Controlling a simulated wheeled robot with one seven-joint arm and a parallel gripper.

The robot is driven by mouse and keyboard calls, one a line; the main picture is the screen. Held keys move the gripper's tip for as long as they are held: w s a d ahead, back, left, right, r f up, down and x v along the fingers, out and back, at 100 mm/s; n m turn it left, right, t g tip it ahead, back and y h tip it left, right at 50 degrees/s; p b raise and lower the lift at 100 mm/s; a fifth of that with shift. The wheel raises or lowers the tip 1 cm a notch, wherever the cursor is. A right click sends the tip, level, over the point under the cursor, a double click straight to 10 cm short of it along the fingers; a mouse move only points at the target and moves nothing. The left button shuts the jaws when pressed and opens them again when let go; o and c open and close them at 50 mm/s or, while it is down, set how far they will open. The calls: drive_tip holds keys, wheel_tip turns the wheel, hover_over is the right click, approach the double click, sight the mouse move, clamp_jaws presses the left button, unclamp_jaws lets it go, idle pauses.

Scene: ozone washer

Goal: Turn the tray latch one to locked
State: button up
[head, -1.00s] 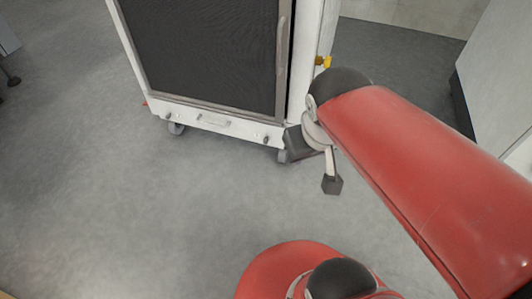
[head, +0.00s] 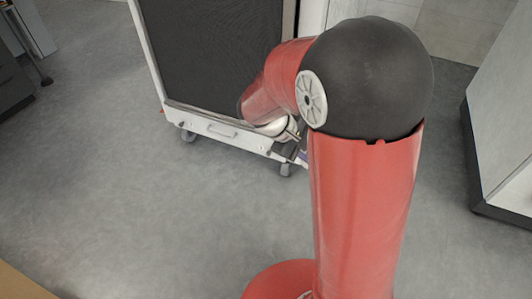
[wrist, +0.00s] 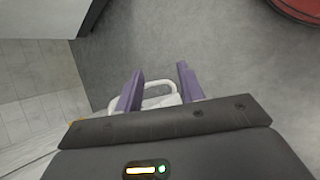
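The washer (head: 212,50) has a dark front panel and a white strip (head: 160,88) along its edge. On its bottom strip are a small handle (head: 221,131) and a small dark knob-like part (head: 181,125) at the left end; I cannot tell which part is tray latch one. My gripper (head: 299,157) is at the washer's lower right corner, mostly hidden by my arm. In the wrist view my gripper (wrist: 160,71) has two purple fingers apart. A white loop-shaped part (wrist: 158,90) shows between and beyond them; contact cannot be told.
Caster wheels (head: 286,169) stand under the washer. A light cabinet (head: 505,120) is at the right. A dark cabinet (head: 12,85) is at the far left. The grey floor (head: 130,220) in front of the washer is clear.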

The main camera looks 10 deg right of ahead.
drive_tip(key=w+f+n+t+h+p, duration=0.1)
drive_tip(key=w+f+n+t+h, duration=0.1)
drive_tip(key=w+f+n+h, duration=0.45)
drive_tip(key=n+t+y+p, duration=0.4)
drive_tip(key=n+t, duration=0.9)
drive_tip(key=n, duration=0.2)
approach(268, 155)
drive_tip(key=w, duration=0.2)
drive_tip(key=x, duration=0.5)
drive_tip(key=b+x, duration=0.1)
drive_tip(key=x, duration=0.1)
drive_tip(key=shift+d, duration=0.6)
clamp_jaws()
